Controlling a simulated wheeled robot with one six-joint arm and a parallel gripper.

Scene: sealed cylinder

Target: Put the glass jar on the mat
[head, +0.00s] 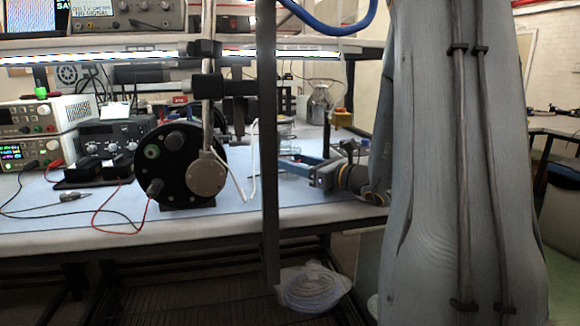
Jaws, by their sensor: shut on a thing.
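My gripper (292,164) reaches in from the right, low over the blue bench top, with its bluish fingers pointing left. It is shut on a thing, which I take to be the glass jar. The clear glass is hard to make out between the fingers, and a dark upright post hides the area just left of their tips. I cannot tell whether the jar touches the bench. The blue mat-like surface (225,185) covers the bench top; no separate mat can be clearly told from it.
A black round device (180,140) stands left of the post. A shiny glass vessel (320,103) stands behind my gripper. Power supplies (45,125) and cables fill the left side. The dark post (269,200) rises in front of the bench. A shelf (130,60) crosses above.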

